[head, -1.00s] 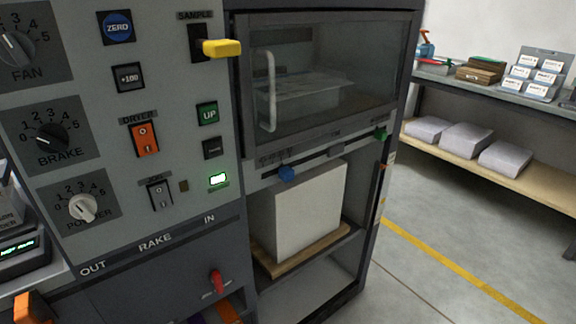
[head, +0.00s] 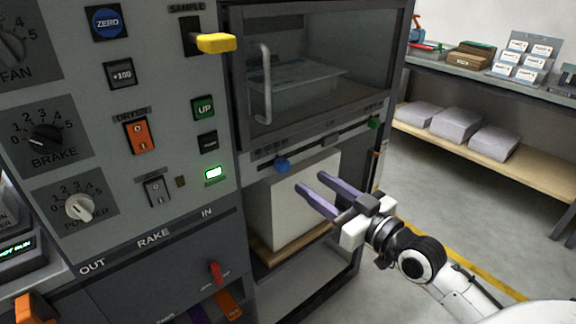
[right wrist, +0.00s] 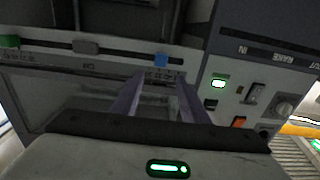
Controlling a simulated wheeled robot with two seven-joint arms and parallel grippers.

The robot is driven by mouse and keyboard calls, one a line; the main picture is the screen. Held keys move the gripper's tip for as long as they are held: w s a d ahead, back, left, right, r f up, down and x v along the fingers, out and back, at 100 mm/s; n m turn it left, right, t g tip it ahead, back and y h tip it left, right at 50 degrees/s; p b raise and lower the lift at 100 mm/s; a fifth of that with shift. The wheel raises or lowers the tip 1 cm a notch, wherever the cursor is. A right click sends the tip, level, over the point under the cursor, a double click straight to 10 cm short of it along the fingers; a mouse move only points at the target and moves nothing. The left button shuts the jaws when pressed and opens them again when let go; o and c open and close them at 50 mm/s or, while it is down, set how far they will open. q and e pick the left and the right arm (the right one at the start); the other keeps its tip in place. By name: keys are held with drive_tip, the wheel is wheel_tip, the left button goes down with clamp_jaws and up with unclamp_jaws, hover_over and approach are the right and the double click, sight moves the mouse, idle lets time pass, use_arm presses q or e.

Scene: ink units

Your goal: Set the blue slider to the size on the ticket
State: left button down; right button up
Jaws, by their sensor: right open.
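The blue slider (head: 282,164) sits near the left end of the marked rail under the glass door. It also shows in the right wrist view (right wrist: 161,60), just beyond the fingers. My right gripper (head: 311,181) is open and empty, in front of the white stack, with its fingertips to the right of and a little below the blue slider in the head view. Its two fingers also show in the right wrist view (right wrist: 160,84), apart from the slider. I cannot pick out a readable ticket. My left gripper is not in view.
A grey slider (head: 332,138) and a green slider (head: 374,123) share the rail. A white stack (head: 300,205) stands below on a wooden board. The control panel, with its yellow sample handle (head: 216,43), is at the left. Shelves with paper stand at the back right.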

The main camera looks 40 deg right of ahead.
sight(286, 166)
drive_tip(key=w, duration=0.6)
drive_tip(key=w+a, duration=0.1)
drive_tip(key=w, duration=0.2)
drive_tip(key=shift+w+f+p, duration=0.1)
drive_tip(key=shift+w+p, duration=0.2)
drive_tip(key=shift+w, duration=0.1)
clamp_jaws()
